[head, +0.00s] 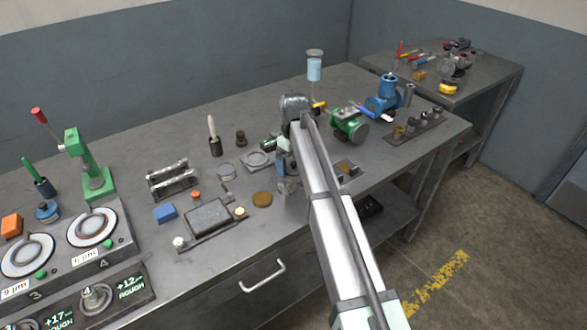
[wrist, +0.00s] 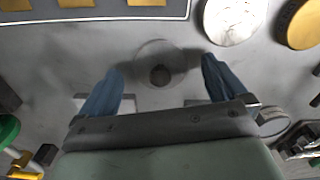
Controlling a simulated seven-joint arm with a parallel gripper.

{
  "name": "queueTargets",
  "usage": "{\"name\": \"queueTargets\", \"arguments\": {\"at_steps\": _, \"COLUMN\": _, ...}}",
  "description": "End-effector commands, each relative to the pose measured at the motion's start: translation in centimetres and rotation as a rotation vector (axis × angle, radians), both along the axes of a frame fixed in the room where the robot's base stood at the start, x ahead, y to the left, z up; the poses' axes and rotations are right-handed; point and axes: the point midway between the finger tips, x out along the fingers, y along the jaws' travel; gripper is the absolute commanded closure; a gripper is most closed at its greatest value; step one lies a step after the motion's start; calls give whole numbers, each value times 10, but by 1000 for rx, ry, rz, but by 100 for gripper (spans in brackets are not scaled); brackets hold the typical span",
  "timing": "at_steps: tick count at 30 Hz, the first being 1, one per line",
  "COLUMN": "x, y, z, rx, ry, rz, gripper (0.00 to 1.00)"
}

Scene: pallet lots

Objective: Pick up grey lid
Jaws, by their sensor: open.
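The grey lid (wrist: 150,49) is a flat round disc with a small dark knob at its middle. In the wrist view it lies on the grey bench top at upper centre. My gripper (wrist: 161,66) is open, with one blue-grey finger on each side of the lid's knob. The fingers look apart from the knob, and their height above the lid is hard to judge. In the head view my gripper (head: 288,186) is low over the bench's middle, and I cannot make out the lid there.
In the wrist view, a pale disc (wrist: 235,18) and a gold disc (wrist: 302,24) lie at upper right, near the right finger. A dark tray (wrist: 100,17) with gold pieces is at upper left. In the head view, a green machine (head: 348,125) stands right of my gripper.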

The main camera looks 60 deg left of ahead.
Motion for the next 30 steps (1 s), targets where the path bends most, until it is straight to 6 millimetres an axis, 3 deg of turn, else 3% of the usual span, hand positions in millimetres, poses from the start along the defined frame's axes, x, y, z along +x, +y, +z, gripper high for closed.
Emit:
{"name": "queueTargets", "arguments": {"at_steps": 8, "x": 0, "y": 0, "z": -5, "rx": 1, "ry": -1, "rz": 0, "gripper": 1}}
{"name": "queueTargets", "arguments": {"at_steps": 27, "x": 0, "y": 0, "z": -5, "rx": 1, "ry": -1, "rz": 0, "gripper": 61}}
{"name": "queueTargets", "arguments": {"at_steps": 30, "x": 0, "y": 0, "z": -5, "rx": 1, "ry": -1, "rz": 0, "gripper": 62}}
